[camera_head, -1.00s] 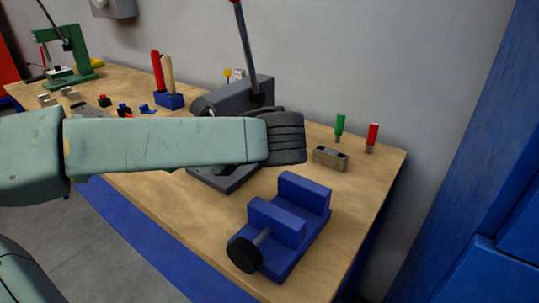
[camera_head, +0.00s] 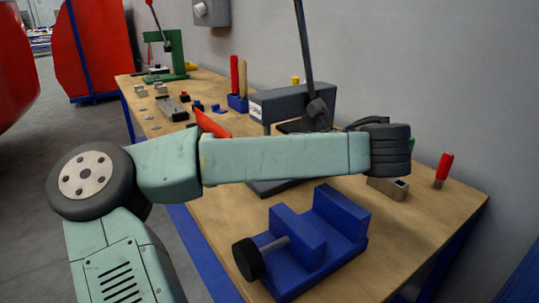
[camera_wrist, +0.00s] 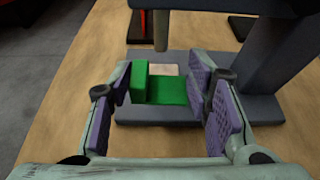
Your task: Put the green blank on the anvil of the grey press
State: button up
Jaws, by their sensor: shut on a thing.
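The green blank (camera_wrist: 168,90) is between the purple pads of my gripper (camera_wrist: 168,103) in the wrist view. It shows a raised left end and a flat part running right. My gripper is shut on it, over the base of the grey press (camera_wrist: 150,114). The press's round ram (camera_wrist: 160,30) is just beyond the blank. A pale patch, perhaps the anvil, shows right behind the blank; I cannot tell whether they touch. In the head view the grey press (camera_head: 285,103) stands behind my arm, which hides my gripper and the blank.
A blue vise (camera_head: 310,255) stands on the wooden bench (camera_head: 420,215) in front of the press. A green press (camera_head: 172,55) stands at the far left end. The wall is close behind.

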jog(key=p+x, duration=0.1)
jog(key=x, duration=0.4)
jog(key=shift+f, duration=0.3)
jog(key=shift+w+a+f+p, duration=0.2)
jog(key=shift+w+a+f, duration=0.1)
jog(key=shift+w+f, duration=0.15)
jog(key=shift+w+a+f+p, duration=0.15)
jog(key=shift+w+a+f, duration=0.15)
jog(key=shift+w+f, duration=0.2)
jog(key=shift+f+b, duration=0.2)
jog(key=shift+b, duration=0.2)
jog(key=o, duration=1.1)
jog(key=shift+r, duration=0.1)
jog(key=shift+o, duration=0.2)
jog(key=shift+r+p, duration=0.1)
jog(key=shift+p, duration=0.2)
jog(key=shift+r+p, duration=0.2)
jog(key=shift+p, duration=0.1)
jog(key=b+v, duration=0.3)
jog(key=v, duration=0.9)
jog(key=shift+f, duration=0.2)
